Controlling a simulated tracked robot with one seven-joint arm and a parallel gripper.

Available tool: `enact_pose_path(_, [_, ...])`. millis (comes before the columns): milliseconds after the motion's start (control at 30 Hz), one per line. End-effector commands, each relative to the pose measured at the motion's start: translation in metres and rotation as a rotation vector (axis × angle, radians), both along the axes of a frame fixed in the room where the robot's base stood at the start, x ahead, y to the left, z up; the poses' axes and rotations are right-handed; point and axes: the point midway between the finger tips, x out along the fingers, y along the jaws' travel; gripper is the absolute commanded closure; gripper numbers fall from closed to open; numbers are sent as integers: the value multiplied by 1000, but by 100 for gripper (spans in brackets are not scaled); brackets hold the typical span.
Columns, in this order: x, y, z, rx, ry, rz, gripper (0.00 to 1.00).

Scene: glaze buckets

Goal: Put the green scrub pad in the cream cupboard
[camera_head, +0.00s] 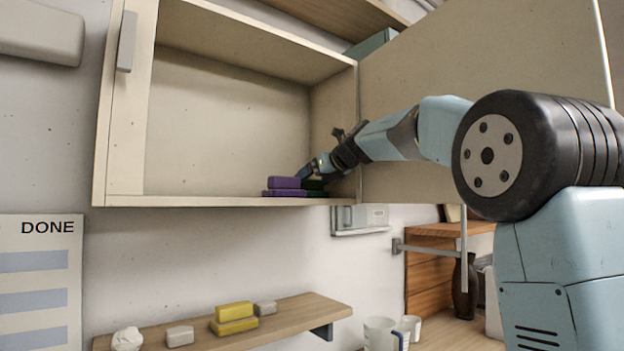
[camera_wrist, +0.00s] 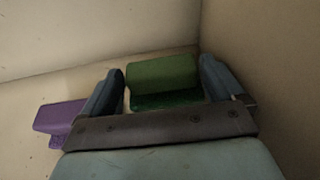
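The green scrub pad (camera_head: 315,185) is inside the cream cupboard (camera_head: 230,201), on its floor near the right wall. In the wrist view the pad (camera_wrist: 162,74) has a lighter green top and a darker green layer below. My gripper (camera_head: 307,172) reaches into the open cupboard from the right. In the wrist view my gripper (camera_wrist: 162,82) has its fingers wide apart, one on each side of the pad, with a thin gap at the left finger. Contact at the right finger is unclear. The gripper partly hides the pad in the head view.
A purple sponge stack (camera_head: 284,187) sits just left of the green pad; it also shows in the wrist view (camera_wrist: 62,120). The cupboard door (camera_head: 480,60) stands open at right. Its left floor is clear. A shelf below (camera_head: 290,318) holds yellow sponges (camera_head: 234,318) and pale blocks.

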Motion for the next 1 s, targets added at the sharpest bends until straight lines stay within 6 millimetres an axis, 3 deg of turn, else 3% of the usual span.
enact_pose_path(367, [-4, -2, 3, 1, -1, 0, 0])
enact_pose_path(800, [-51, -33, 24, 0, -1, 0, 0])
enact_pose_path(1000, [-58, -38, 27, 0, 1, 1, 0])
